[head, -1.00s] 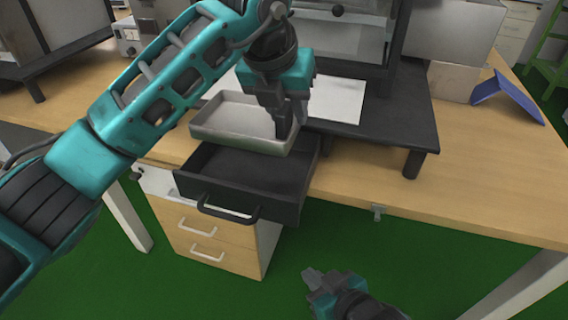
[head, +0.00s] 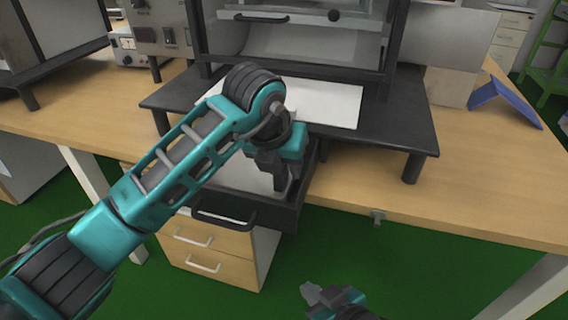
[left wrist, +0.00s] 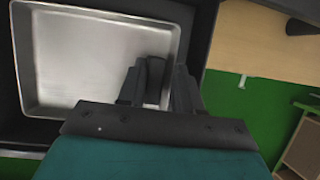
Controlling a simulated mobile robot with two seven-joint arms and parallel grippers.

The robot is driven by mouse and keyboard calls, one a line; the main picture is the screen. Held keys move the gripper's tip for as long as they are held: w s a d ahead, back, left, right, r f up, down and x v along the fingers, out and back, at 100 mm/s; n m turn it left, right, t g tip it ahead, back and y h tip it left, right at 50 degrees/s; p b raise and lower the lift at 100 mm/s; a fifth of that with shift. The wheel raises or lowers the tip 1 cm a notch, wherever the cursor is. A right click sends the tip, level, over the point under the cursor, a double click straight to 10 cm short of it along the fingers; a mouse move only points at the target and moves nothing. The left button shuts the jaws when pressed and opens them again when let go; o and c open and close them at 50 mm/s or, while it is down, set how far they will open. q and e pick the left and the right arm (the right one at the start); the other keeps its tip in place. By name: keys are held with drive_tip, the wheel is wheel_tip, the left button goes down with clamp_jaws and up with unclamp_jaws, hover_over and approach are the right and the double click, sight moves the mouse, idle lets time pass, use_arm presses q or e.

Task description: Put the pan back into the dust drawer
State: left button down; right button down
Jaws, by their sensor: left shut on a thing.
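The grey metal pan (head: 238,177) sits level within the pulled-out black dust drawer (head: 285,217), partly hidden by my left arm. In the left wrist view the pan (left wrist: 85,60) lies inside the drawer's dark walls (left wrist: 207,30). My left gripper (head: 281,186) is shut on the pan's right wall; its fingers (left wrist: 158,80) also show there in the left wrist view. Whether the pan rests on the drawer floor cannot be told. My right gripper (head: 312,292) is low at the bottom of the head view, away from the pan, its fingertips seeming apart.
The drawer sticks out under a black stand (head: 405,130) on the wooden table (head: 480,190). A white sheet (head: 335,105) lies on the stand. A wooden drawer cabinet (head: 215,255) is below. A blue angled object (head: 505,100) stands on the right.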

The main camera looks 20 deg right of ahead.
use_arm(q)
drive_tip(key=shift+f, duration=0.15)
drive_tip(key=c, duration=1)
unclamp_jaws()
drive_tip(key=shift+c, duration=0.2)
drive_tip(key=shift+s+r, duration=0.1)
drive_tip(key=shift+r, duration=0.5)
drive_tip(key=p+v, duration=0.2)
drive_tip(key=v, duration=0.9)
drive_tip(key=shift+a, duration=0.1)
